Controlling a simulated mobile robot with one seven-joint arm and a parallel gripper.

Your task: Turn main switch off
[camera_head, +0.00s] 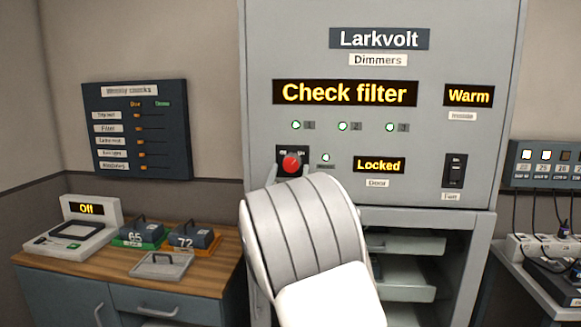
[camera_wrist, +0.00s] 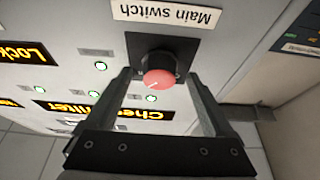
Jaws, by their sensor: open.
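The main switch (camera_head: 291,162) is a red round knob on a dark plate, on the front of the grey Larkvolt dimmer cabinet (camera_head: 260,60). In the wrist view the red knob (camera_wrist: 159,79) sits under an upside-down "Main switch" label (camera_wrist: 166,14), with a pale mark on its face. My gripper (camera_wrist: 166,85) is open, with one finger on each side of the knob. I cannot tell whether the fingers touch it. In the head view my white arm hides most of the gripper and the area below the knob.
The cabinet displays read "Check filter" (camera_head: 345,93), "Warm" (camera_head: 469,96) and "Locked" (camera_head: 379,165). A fan rocker switch (camera_head: 454,171) is at right. Open shelves (camera_head: 415,243) lie below. A wooden counter (camera_head: 215,262) at left holds a device reading "Off" (camera_head: 88,209) and numbered blocks.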

